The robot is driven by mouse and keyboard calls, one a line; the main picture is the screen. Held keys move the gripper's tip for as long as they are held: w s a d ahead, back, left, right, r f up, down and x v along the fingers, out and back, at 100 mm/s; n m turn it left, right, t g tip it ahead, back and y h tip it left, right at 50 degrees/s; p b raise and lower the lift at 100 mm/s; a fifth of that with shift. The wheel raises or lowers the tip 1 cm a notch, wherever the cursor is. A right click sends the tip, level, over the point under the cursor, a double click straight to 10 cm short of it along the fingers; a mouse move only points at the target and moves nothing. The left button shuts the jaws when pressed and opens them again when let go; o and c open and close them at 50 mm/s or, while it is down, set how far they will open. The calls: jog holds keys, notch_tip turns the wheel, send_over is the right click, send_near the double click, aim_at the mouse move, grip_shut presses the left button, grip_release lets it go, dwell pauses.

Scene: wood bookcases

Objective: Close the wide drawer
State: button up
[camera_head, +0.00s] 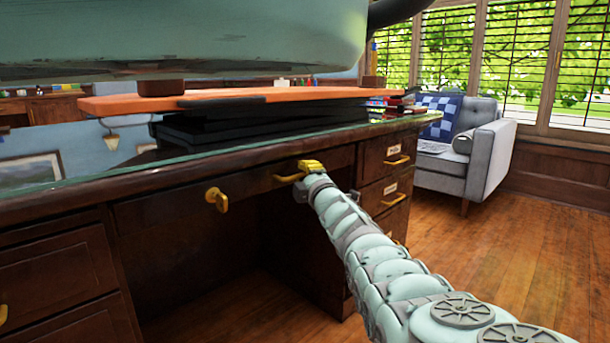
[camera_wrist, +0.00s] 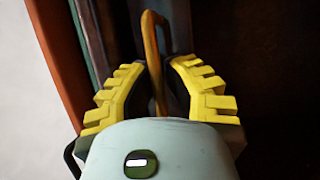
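The wide drawer (camera_head: 165,235) is the dark wood front below the desk top, between the left and right drawer stacks. It has a brass handle (camera_head: 217,199) at its left and another at its right (camera_head: 288,178). How far it stands out from the desk is hard to tell. My gripper (camera_head: 311,166) is at the right handle. In the wrist view, the yellow fingers of my gripper (camera_wrist: 157,75) lie on either side of the upright-looking brass bar (camera_wrist: 151,40) and close in on it. The lower end of the bar is hidden between them.
The desk (camera_head: 130,182) carries an orange board (camera_head: 225,98) on dark stacked items. Small drawers (camera_head: 392,155) are at the right, with brass handles. A grey armchair (camera_head: 485,160) stands beyond. The wood floor (camera_head: 490,240) at right is clear.

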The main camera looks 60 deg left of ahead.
jog(key=o, duration=0.5)
jog(key=shift+r, duration=0.1)
